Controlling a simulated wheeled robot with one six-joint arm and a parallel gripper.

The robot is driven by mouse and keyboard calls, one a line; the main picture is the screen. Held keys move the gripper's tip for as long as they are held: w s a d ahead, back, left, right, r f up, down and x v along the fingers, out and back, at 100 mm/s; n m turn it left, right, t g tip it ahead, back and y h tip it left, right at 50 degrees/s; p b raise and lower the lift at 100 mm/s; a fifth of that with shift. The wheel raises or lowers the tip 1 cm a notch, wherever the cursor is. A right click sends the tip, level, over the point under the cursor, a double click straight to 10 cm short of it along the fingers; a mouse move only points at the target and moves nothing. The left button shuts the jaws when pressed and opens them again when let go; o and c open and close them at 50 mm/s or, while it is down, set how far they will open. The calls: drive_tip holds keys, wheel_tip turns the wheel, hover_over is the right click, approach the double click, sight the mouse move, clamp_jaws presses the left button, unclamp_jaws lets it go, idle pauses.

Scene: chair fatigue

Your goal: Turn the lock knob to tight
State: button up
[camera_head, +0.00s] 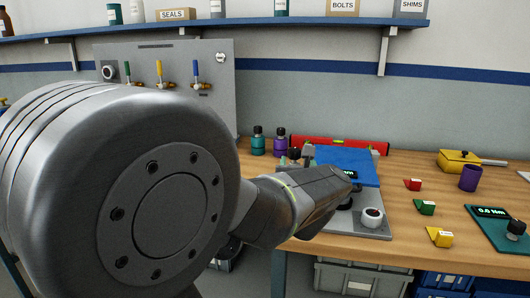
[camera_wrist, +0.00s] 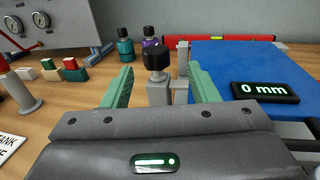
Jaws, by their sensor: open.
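A black knob (camera_wrist: 158,57) with a ribbed side stands on a grey post (camera_wrist: 159,92) in the wrist view; I take it for the lock knob. In the head view it shows as a small dark knob (camera_head: 294,154) left of the blue panel (camera_head: 345,165). My gripper (camera_wrist: 161,70) is open, its two green fingers on either side of the knob and post, with gaps on both sides. No contact shows. No tight or loose mark on the knob can be made out. In the head view the fingers are hidden behind my arm.
A white-topped round part (camera_head: 372,216) stands at the plate's front. Coloured blocks (camera_head: 425,207) lie right.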

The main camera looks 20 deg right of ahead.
sight(294, 151)
drive_tip(key=x, duration=0.8)
drive_tip(key=shift+w+a, duration=0.15)
drive_tip(key=shift+a, duration=0.05)
drive_tip(key=c, duration=1)
